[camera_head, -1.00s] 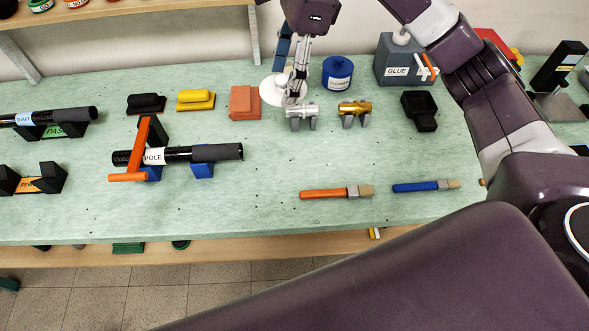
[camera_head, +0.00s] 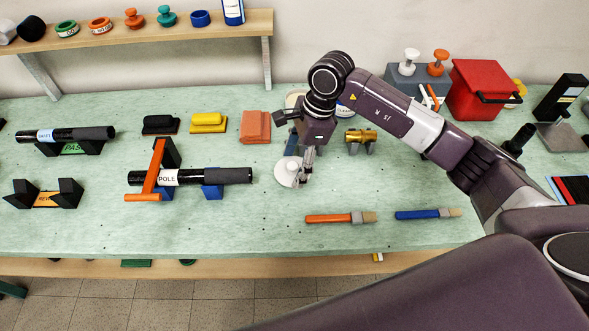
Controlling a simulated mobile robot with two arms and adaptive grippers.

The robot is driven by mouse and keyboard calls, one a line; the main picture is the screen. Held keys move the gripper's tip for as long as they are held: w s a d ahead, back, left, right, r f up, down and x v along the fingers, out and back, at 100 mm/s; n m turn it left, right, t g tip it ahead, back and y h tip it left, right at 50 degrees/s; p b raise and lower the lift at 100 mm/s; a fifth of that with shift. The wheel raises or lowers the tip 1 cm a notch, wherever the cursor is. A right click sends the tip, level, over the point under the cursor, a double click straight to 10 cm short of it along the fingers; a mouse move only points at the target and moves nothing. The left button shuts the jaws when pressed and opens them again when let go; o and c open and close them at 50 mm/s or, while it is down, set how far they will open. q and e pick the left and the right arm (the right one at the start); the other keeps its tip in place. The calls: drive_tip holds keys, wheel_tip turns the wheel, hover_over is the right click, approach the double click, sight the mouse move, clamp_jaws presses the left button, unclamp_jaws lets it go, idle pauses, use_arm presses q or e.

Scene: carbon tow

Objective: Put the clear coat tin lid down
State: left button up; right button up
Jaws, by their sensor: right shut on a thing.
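I cannot tell whether the lid touches the mat. A pale round rim (camera_head: 293,97), perhaps the open tin, shows behind my right wrist and is mostly hidden. My left gripper is not in view.
The green table (camera_head: 230,230) has bare mat around and in front of the lid. An orange-handled brush (camera_head: 330,218) and a blue-handled brush (camera_head: 418,214) lie at the front. The pole (camera_head: 215,177) rests in blue cradles to the left.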

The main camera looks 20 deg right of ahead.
sight(296, 170)
wheel_tip(296, 170, down, 4)
drive_tip(key=shift+s+r+p, duration=0.1)
drive_tip(key=shift+r+p, duration=0.1)
drive_tip(key=shift+p, duration=0.15)
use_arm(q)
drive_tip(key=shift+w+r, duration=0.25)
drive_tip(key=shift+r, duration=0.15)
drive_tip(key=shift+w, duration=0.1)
use_arm(e)
drive_tip(key=shift+f, duration=0.2)
drive_tip(key=o, duration=0.7)
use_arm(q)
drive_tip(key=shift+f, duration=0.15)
use_arm(e)
drive_tip(key=shift+r, duration=0.1)
